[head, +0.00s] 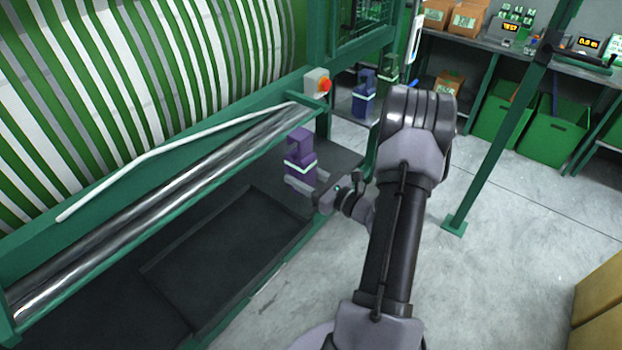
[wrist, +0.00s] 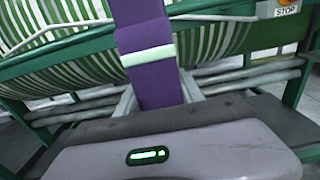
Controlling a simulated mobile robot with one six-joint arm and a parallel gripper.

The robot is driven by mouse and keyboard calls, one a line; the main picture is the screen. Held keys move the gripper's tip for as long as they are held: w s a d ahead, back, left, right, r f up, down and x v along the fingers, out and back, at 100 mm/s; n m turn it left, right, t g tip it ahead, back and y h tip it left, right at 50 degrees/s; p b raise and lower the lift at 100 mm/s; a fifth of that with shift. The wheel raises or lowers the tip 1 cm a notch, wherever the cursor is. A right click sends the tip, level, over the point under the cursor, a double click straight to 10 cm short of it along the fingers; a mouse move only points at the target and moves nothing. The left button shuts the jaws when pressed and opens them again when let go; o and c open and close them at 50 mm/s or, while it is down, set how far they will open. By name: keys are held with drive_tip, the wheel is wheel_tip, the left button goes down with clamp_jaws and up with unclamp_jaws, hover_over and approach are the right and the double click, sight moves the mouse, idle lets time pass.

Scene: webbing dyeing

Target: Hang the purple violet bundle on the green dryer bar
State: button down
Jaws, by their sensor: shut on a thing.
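The purple violet bundle (head: 301,165) has a pale green band around it and a loop-like top. My gripper (head: 305,184) is shut on its lower part and holds it upright above the dark tray area of the green machine. In the wrist view the bundle (wrist: 148,60) rises between my fingers (wrist: 158,100), its top cut off by the frame edge. Behind it are a large drum wound with green and white webbing (head: 130,70) and a green frame. I cannot tell for certain which part is the green dryer bar.
Metal rollers (head: 150,205) and a white rail (head: 190,140) run along the machine. A red stop button (head: 323,85) sits at its end. A dark blue bundle (head: 364,95) and a green bundle (head: 388,70) hang beyond. A green post (head: 500,140) stands right; the concrete floor is open.

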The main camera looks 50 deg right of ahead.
drive_tip(key=w+f+b, duration=0.1)
drive_tip(key=w+f, duration=0.1)
drive_tip(key=w, duration=0.5)
drive_tip(key=shift+a+f, duration=0.25)
drive_tip(key=shift+f, duration=0.15)
drive_tip(key=c, duration=0.6)
unclamp_jaws()
drive_tip(key=shift+c, duration=0.2)
